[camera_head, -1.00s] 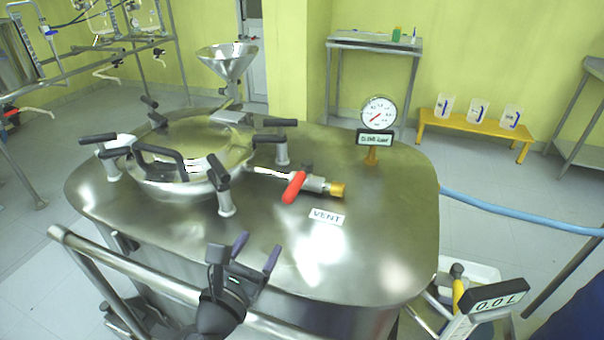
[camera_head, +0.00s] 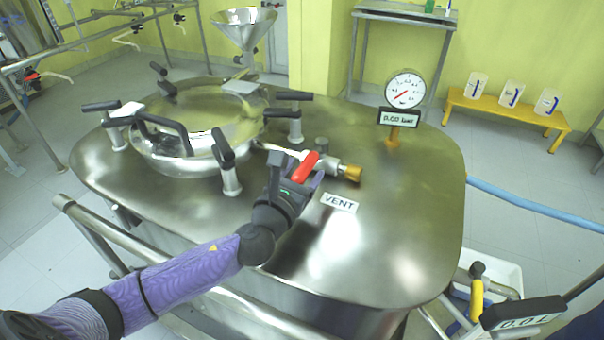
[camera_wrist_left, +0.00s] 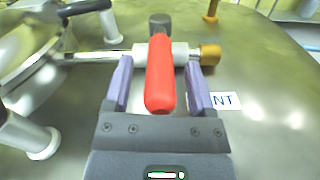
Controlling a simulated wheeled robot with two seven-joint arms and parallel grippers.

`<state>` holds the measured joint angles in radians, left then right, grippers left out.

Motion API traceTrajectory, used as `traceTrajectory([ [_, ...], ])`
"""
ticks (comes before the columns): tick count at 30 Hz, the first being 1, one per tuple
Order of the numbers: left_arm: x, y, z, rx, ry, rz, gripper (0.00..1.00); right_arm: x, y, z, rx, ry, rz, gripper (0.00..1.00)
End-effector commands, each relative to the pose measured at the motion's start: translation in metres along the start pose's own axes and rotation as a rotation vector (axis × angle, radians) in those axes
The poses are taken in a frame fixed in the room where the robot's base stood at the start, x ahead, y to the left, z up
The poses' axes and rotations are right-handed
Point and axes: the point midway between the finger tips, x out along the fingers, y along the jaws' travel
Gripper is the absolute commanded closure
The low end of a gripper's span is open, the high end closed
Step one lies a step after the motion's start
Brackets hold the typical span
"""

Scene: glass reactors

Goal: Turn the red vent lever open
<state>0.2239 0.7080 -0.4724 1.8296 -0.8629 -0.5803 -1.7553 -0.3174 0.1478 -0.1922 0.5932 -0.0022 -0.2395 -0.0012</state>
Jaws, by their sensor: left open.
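The red vent lever (camera_head: 305,167) sits on a small valve with a brass end (camera_head: 351,172) on top of the steel reactor lid (camera_head: 390,230). A "VENT" label (camera_head: 339,202) lies in front of it. My left gripper (camera_head: 294,180) is at the lever, its arm coming in from the lower left. In the left wrist view the red lever (camera_wrist_left: 160,80) lies between the two open purple fingers (camera_wrist_left: 160,88), with a gap on each side. The lever points toward the gripper's palm there. My right gripper is not in view.
A round hatch (camera_head: 190,130) with black clamp handles stands left of the valve. A pressure gauge (camera_head: 404,90) with a display reading 0.00 stands behind right. A steel rail (camera_head: 150,250) runs along the front left. The lid right of the label is clear.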

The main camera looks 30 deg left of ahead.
Motion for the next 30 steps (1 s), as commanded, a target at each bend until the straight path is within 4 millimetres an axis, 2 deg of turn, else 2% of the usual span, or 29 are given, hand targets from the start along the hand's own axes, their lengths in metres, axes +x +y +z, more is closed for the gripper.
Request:
traceTrajectory([
  [5,-0.0002,0.0000,0.0002,0.000,0.000,0.000,0.29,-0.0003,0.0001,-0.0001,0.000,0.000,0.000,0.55],
  [15,-0.0005,0.0000,0.0001,0.000,0.000,0.000,1.00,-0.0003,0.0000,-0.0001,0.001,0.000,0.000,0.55],
  [30,-0.0006,-0.0001,0.0000,0.000,0.000,0.000,1.00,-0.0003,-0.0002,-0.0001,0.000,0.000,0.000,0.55],
])
